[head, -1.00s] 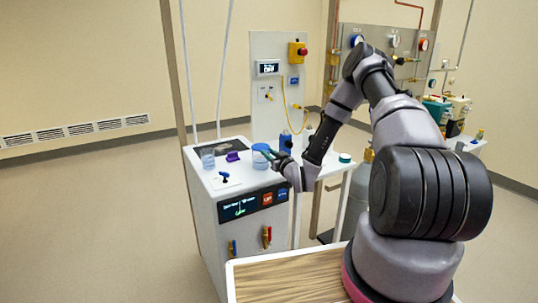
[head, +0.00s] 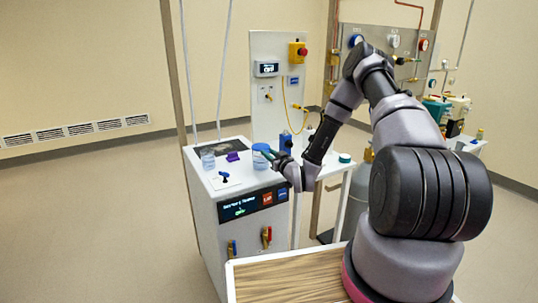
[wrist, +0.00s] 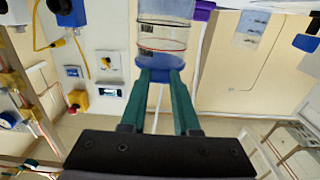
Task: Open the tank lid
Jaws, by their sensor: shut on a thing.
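The tank is a clear jar (head: 260,161) with a blue lid (head: 262,147) on top of a white cabinet. In the wrist view, which looks upside down, the tank (wrist: 162,38) has level lines on its wall, and the blue lid (wrist: 158,73) sits between my green fingertips. My gripper (head: 275,156) reaches the lid from the right. In the wrist view my gripper (wrist: 160,76) is shut on the lid. The lid still appears to touch the tank's rim; I cannot tell whether it has turned.
On the cabinet top (head: 232,181) stand a clear beaker (head: 208,160), a purple object (head: 232,156) and a small blue knob (head: 224,175). A blue bottle (head: 286,142) is just behind my gripper. A panel (head: 276,90) rises behind. The floor at left is clear.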

